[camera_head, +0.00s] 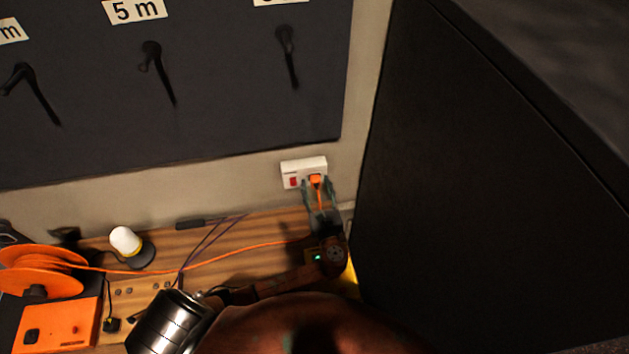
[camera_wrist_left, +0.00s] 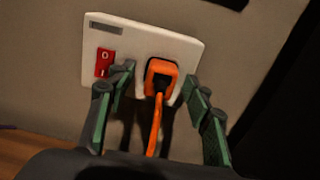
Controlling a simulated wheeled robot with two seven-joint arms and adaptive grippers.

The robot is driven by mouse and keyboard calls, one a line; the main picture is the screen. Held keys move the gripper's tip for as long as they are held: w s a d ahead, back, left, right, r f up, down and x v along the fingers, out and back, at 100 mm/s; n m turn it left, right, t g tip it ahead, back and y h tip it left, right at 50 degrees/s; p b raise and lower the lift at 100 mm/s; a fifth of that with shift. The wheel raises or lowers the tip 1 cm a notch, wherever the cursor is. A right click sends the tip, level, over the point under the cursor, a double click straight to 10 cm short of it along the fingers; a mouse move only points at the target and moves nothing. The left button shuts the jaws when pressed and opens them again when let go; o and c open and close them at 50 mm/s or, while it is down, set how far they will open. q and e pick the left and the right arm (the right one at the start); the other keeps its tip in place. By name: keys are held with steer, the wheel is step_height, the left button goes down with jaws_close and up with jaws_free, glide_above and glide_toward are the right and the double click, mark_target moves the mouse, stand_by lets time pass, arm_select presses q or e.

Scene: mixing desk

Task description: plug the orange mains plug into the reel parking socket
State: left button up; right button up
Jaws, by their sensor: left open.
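The orange mains plug (camera_head: 315,179) sits in the white wall socket plate (camera_head: 290,164) above the back of the desk. In the left wrist view the plug (camera_wrist_left: 161,75) is at the socket face, and its orange cord hangs down. My left gripper (camera_head: 316,184) is open, with one finger on each side of the plug. Gaps show between the fingers and the plug in the left wrist view. The orange cable reel (camera_head: 40,270) stands on an orange base (camera_head: 60,328) at the lower left. A dark square on the base's front may be a socket; I cannot tell.
The orange cable (camera_head: 215,259) runs across the wooden desk from reel to plug. A white lamp-like object (camera_head: 124,240) and purple cables lie between them. A large black cabinet (camera_head: 470,190) stands close on the right. A red switch (camera_wrist_left: 104,62) is left of the plug.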

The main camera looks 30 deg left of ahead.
steer(key=shift+s+a, duration=0.1)
steer(key=shift+a, duration=0.2)
arm_select(q)
steer(key=shift+p, duration=0.4)
arm_select(e)
steer(key=shift+r, duration=0.35)
steer(key=shift+d, duration=0.1)
arm_select(q)
steer(key=c, duration=0.6)
jaws_close()
arm_select(e)
steer(key=shift+d, duration=0.15)
arm_select(q)
steer(key=shift+s+d, duration=0.1)
arm_select(e)
steer(key=shift+r, duration=0.1)
